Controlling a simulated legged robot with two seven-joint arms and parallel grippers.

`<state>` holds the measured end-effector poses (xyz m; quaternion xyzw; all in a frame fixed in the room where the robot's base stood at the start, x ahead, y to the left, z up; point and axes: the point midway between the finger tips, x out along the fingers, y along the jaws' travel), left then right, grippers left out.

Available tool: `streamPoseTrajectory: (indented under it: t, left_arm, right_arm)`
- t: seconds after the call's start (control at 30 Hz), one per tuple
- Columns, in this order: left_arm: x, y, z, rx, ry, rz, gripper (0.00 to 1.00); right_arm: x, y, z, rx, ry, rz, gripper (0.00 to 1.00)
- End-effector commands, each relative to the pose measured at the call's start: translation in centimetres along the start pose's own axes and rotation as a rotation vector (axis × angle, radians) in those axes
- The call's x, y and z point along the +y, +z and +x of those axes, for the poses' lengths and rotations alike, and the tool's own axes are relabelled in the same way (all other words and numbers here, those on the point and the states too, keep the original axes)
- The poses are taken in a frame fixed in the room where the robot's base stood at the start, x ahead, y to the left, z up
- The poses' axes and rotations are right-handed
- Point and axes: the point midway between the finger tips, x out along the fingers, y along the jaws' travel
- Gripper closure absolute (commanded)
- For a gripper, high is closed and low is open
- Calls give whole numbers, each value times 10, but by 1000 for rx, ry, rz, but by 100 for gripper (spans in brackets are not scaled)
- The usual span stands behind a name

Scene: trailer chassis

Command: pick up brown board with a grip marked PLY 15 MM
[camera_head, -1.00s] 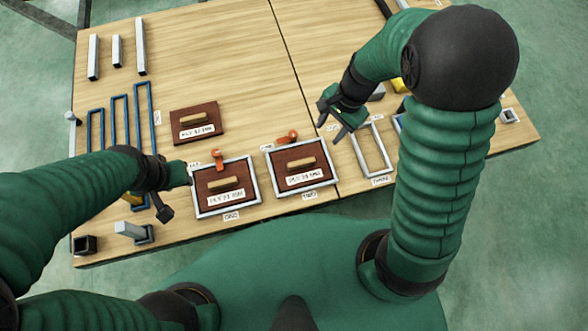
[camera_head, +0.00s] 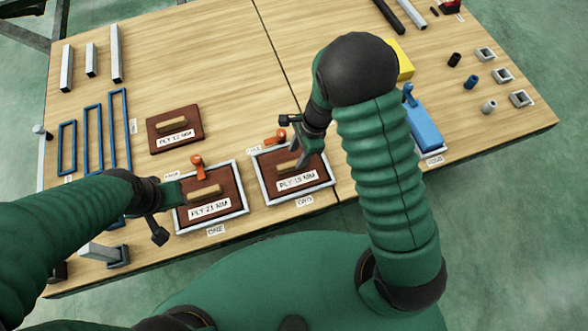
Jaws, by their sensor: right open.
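A brown board (camera_head: 268,178) with a wooden grip (camera_head: 287,167) lies in the grey frame tagged TWO. Its small label seems to read PLY 15 MM, though the middle digits are hard to tell. My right gripper (camera_head: 294,144) is open above the far part of this board, its fingers near the grip, with nothing between them. A brown board (camera_head: 234,207) labelled PLY 21 MM lies in the frame tagged ONE. A third brown board (camera_head: 191,122), apparently PLY 12 MM, lies unframed behind it. My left gripper (camera_head: 168,214) looks open at the left edge of frame ONE.
Orange clamps (camera_head: 198,167) sit at the far edges of both frames. Blue rectangular frames (camera_head: 93,140) and grey bars (camera_head: 67,68) lie at the left. A blue block (camera_head: 424,128), a yellow block (camera_head: 404,60) and small tube pieces (camera_head: 489,106) are at the right. The back middle is clear.

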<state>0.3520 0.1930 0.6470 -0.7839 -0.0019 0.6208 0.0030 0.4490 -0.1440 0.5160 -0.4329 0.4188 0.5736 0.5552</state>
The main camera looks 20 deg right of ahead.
Motion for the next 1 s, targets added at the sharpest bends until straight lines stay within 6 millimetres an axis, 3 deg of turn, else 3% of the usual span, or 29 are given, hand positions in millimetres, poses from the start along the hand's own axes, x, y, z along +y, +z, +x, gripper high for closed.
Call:
streamPoseTrajectory:
  t: [0.03, 0.13, 0.4, 0.73, 1.0]
  left_arm:
    - [0, 4, 15, 0, 0, 0, 64]
    - [0, 6, 25, -1, 0, -1, 64]
    - [0, 6, 24, 0, 0, -1, 64]
    - [0, 6, 24, 0, 0, -1, 64]
    - [0, 6, 24, 0, 0, -1, 64]
  right_arm:
    - [3, -2, 18, 0, 4, -1, 55]
    - [4, -1, 36, 2, 3, -2, 55]
    - [4, 0, 38, -1, 0, 0, 56]
    - [4, 0, 38, 0, 1, -1, 99]
    - [4, 0, 38, 0, 1, -1, 100]
